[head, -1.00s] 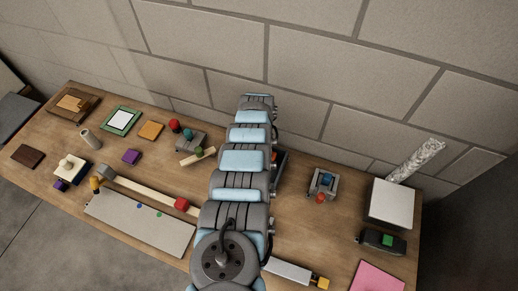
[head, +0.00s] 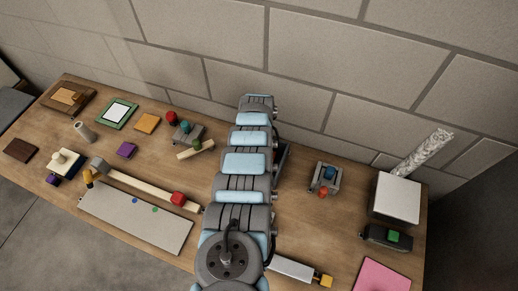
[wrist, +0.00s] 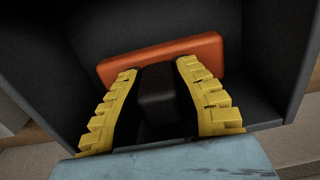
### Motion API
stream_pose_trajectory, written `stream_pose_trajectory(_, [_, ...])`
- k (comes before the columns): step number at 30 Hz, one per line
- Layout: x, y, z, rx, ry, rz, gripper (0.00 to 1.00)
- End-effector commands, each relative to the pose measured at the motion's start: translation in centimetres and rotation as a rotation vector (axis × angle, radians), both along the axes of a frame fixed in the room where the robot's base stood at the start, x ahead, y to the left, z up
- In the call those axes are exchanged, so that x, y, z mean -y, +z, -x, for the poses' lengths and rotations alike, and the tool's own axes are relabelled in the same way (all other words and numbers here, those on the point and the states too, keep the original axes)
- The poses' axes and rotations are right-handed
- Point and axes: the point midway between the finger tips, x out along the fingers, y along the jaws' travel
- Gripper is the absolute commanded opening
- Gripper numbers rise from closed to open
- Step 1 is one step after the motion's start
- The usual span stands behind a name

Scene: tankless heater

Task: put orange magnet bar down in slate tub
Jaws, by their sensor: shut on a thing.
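The orange magnet bar (wrist: 160,57) shows in the wrist view, lying slightly tilted across my fingertips. My gripper (wrist: 158,70) has its yellow fingers shut on the bar, with a dark block between them that seems to be part of it. The dark walls of the slate tub (wrist: 272,55) surround the bar and fingers. I cannot tell whether the bar touches the tub floor. In the head view, the tub (head: 284,158) shows only as a dark edge right of my arm. My arm hides the gripper and bar there.
On the wooden bench, a grey fixture with a blue part (head: 327,177) stands right of the tub. A white-topped box (head: 395,198) is farther right. A brick wall closes the back.

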Motion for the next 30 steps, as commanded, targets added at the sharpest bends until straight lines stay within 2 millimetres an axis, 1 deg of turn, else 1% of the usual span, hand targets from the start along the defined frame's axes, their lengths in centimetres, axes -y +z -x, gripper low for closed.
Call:
stream_pose_trajectory(26, [0.0,-1.0,0.0,0.000,0.000,0.000,0.00])
stream_pose_trajectory(27, [0.0,-1.0,0.0,0.000,0.000,0.000,0.36])
stream_pose_trajectory(29, [0.0,-1.0,0.0,0.000,0.000,0.000,0.54])
stream_pose_trajectory(30, [0.0,-1.0,0.0,0.000,0.000,0.000,0.55])
